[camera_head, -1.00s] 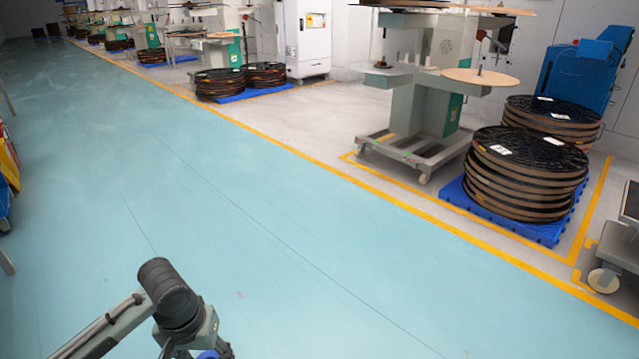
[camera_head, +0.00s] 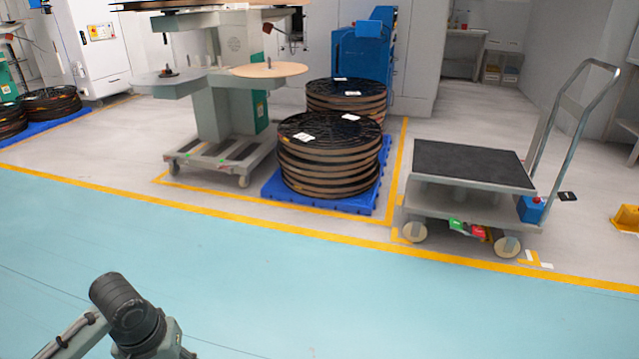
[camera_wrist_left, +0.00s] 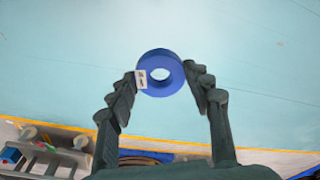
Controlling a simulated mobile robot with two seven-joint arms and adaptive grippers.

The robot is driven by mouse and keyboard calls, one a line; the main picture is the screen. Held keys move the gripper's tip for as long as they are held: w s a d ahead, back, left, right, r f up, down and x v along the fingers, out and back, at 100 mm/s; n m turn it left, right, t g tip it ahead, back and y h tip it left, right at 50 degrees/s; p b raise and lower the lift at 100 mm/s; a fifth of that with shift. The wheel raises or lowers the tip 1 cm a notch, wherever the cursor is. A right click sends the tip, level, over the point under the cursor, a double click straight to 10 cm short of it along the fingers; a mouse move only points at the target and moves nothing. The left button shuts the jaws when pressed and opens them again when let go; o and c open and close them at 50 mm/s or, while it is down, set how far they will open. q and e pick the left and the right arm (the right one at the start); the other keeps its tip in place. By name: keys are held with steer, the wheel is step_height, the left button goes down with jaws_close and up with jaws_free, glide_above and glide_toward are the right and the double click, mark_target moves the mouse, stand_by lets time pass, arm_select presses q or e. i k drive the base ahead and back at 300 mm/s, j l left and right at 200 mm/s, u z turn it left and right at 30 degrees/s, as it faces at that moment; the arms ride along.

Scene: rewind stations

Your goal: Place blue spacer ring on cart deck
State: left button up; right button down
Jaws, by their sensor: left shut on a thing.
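The blue spacer ring (camera_wrist_left: 174,81) shows in the left wrist view with a small white label on its left side. My left gripper (camera_wrist_left: 164,84) is shut on the ring, one finger on each side of it, above the teal floor. In the head view my left arm is at the bottom left, and the gripper and ring are out of frame. The cart (camera_head: 470,207) stands at the right with a flat, dark deck (camera_head: 473,164) that looks empty. My right gripper is in neither view.
Black reels (camera_head: 328,160) are stacked on a blue pallet (camera_head: 285,193) left of the cart. A green-grey rewind station (camera_head: 217,120) stands further left. The cart's tall handle (camera_head: 578,110) rises on its right. The teal floor (camera_head: 300,290) in front is clear.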

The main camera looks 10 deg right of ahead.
mark_target(449, 164)
steer(key=i+l+z, duration=0.15)
steer(key=z, duration=0.2)
steer(key=i+l+z, duration=0.25)
steer(key=z, duration=0.15)
steer(key=i+l+z, duration=0.2)
steer(key=z, duration=0.15)
steer(key=i+l+z, duration=0.25)
steer(key=i, duration=0.4)
steer(key=i+z, duration=0.25)
steer(key=i, duration=0.45)
steer(key=i+u, duration=0.2)
steer(key=i, duration=0.35)
steer(key=i+l+u, duration=0.2)
steer(key=i, duration=0.35)
steer(key=i+l+u, duration=0.2)
steer(key=i, duration=0.3)
